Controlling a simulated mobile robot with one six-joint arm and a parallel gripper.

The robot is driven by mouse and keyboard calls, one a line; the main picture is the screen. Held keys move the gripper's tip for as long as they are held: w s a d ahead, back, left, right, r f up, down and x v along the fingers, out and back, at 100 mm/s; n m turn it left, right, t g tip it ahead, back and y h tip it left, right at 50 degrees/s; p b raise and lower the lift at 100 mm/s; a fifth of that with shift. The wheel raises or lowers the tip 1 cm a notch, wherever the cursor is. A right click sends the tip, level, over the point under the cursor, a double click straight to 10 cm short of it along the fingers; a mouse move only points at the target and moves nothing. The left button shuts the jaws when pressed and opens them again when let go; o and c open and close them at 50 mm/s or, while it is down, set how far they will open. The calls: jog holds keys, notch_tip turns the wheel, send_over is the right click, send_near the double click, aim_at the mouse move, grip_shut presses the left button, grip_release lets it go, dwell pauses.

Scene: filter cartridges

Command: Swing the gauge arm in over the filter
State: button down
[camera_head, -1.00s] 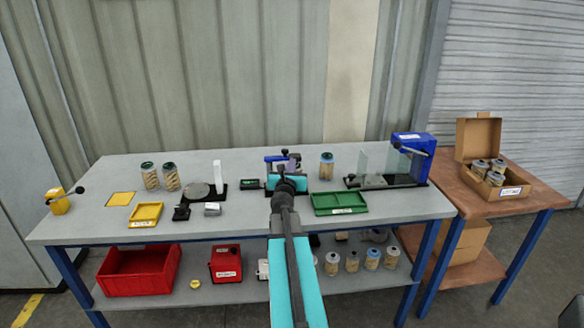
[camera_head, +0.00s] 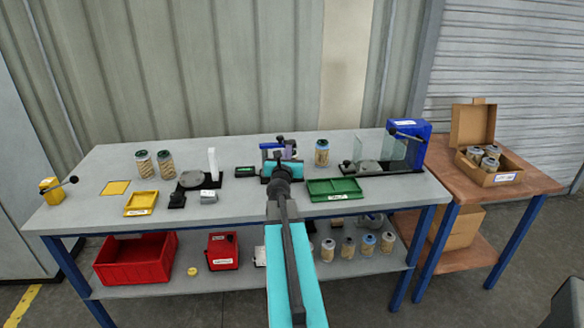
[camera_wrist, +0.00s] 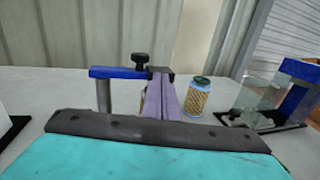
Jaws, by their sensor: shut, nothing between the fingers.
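The gauge is a blue arm (camera_wrist: 117,72) on a grey post (camera_wrist: 103,97), with a black knob (camera_wrist: 139,60) near its right end. It also shows in the head view (camera_head: 268,146), partly behind my gripper. My gripper's lavender fingers (camera_wrist: 160,92) are shut and empty, pointing forward with their tips at the right end of the blue arm; I cannot tell whether they touch it. A ribbed tan filter cartridge (camera_wrist: 198,97) with a dark cap stands to the right of the fingers, apart from them. A tan sliver shows beside the fingers, mostly hidden.
A green tray (camera_head: 334,190) lies right of my arm. A blue fixture with a clear panel (camera_head: 408,146) stands at the right end.

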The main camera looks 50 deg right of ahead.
jog(key=s+a+p, duration=0.1)
jog(key=s+a, duration=0.3)
jog(key=shift+s+a, duration=0.3)
jog(key=shift+p, duration=0.3)
jog(key=p+v, duration=0.2)
jog(key=p, duration=0.3)
jog(key=shift+s+d, duration=0.1)
jog(key=shift+s, duration=0.1)
jog(key=s+p, duration=0.1)
jog(key=p, duration=0.6)
jog(key=shift+s+a, duration=0.1)
jog(key=shift+a, duration=0.3)
jog(key=a+p, duration=0.1)
jog(key=p, duration=0.2)
jog(key=shift+s+r+p, duration=0.1)
jog(key=shift+s+p, duration=0.1)
jog(key=shift+p, duration=0.2)
jog(key=shift+s+p+v, duration=0.25)
jog(key=shift+p+v, duration=0.9)
jog(key=shift+p, duration=0.2)
